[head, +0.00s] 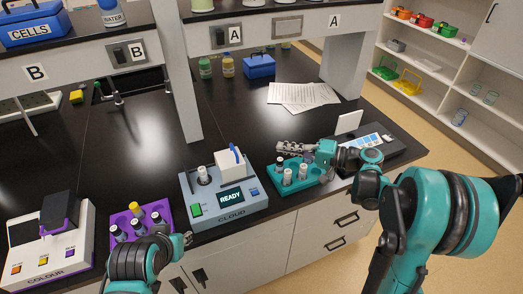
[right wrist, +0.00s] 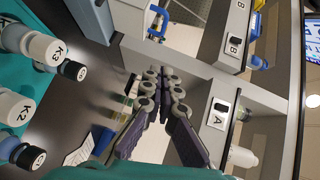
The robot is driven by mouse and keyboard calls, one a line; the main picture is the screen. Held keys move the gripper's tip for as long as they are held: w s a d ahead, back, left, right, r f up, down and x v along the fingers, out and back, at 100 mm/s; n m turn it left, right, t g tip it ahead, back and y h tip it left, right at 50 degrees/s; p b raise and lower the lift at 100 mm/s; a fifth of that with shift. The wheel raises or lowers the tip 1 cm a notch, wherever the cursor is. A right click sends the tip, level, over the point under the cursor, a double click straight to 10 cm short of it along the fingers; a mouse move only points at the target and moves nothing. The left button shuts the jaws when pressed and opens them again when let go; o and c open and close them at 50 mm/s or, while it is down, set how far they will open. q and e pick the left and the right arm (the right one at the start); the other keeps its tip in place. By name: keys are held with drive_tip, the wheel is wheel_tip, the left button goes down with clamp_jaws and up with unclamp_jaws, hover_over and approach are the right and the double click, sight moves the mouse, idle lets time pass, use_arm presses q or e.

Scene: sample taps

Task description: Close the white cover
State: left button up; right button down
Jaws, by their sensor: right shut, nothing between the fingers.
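The white cover (head: 229,164), a block with a blue handle (head: 236,154), sits at the back right of the grey CLOUD device (head: 226,205). A capped vial (head: 203,174) shows in the device, left of the cover and uncovered. The screen reads READY. My right gripper (head: 282,147) is shut and empty, pointing left above the teal rack, to the right of the cover and apart from it. Its closed fingers show in the right wrist view (right wrist: 152,75). My left gripper (head: 187,239) is low in front of the CLOUD device; its fingers are too small to read.
The teal rack (head: 309,179) with several vials stands right of the device. A purple rack (head: 121,222) and the COLOUR device (head: 48,245) are at left. A shelf post (head: 178,80) rises behind. A dark device (head: 388,143) is at right.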

sight(230, 161)
drive_tip(key=s+a+b+x, duration=0.1)
drive_tip(key=s+b+x, duration=0.1)
drive_tip(key=x, duration=1)
drive_tip(key=shift+a+f+b, duration=0.25)
drive_tip(key=shift+a+b, duration=0.05)
drive_tip(key=shift+b, duration=0.5)
drive_tip(key=shift+s, duration=0.15)
drive_tip(key=s+a, duration=0.3)
drive_tip(key=a, duration=0.6)
drive_tip(key=shift+a, duration=0.3)
drive_tip(key=shift+s+r, duration=0.1)
